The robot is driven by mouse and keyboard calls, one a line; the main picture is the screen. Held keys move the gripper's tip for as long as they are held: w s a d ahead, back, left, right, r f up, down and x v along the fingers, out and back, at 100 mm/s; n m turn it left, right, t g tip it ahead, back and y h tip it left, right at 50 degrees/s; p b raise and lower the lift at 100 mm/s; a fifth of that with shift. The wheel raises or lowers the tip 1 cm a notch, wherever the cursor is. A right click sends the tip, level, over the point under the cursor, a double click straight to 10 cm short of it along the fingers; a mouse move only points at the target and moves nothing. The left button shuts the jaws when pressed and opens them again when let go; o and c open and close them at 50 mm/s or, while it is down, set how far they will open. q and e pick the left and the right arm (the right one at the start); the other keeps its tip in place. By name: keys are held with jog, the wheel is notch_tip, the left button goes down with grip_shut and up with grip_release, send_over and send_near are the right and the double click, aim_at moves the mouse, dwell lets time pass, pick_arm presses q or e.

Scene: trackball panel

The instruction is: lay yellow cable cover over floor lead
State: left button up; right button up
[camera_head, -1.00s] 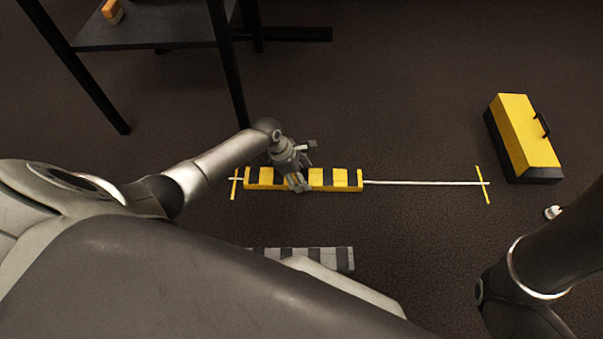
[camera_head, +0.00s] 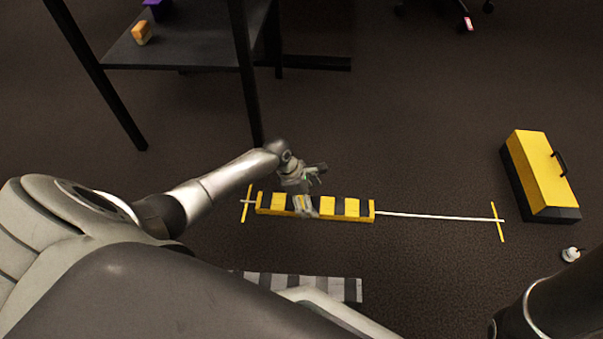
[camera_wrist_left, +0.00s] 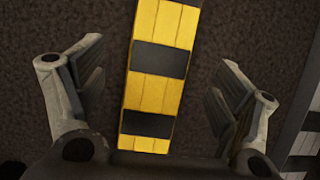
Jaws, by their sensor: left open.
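The yellow cable cover with black bands (camera_head: 347,208) lies on the floor along the left part of the white floor lead (camera_head: 440,217). The lead shows from the cover's right end to a yellow tape mark (camera_head: 498,222). Another tape mark (camera_head: 246,204) is just left of the cover. My left gripper (camera_head: 305,205) is over the cover's middle. In the left wrist view its fingers (camera_wrist_left: 160,90) are spread wide, one on each side of the cover (camera_wrist_left: 158,85), with gaps to it. The lead under the cover is hidden. My right gripper is out of view.
A grey striped cover (camera_head: 310,287) lies nearer me, partly hidden by my body. A yellow and black toolbox (camera_head: 540,172) and a small white object (camera_head: 571,254) are at the right. A dark table (camera_head: 190,50) stands at the back left.

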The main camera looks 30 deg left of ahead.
pick_arm(q)
jog(key=v, duration=0.9)
jog(key=shift+r, duration=0.15)
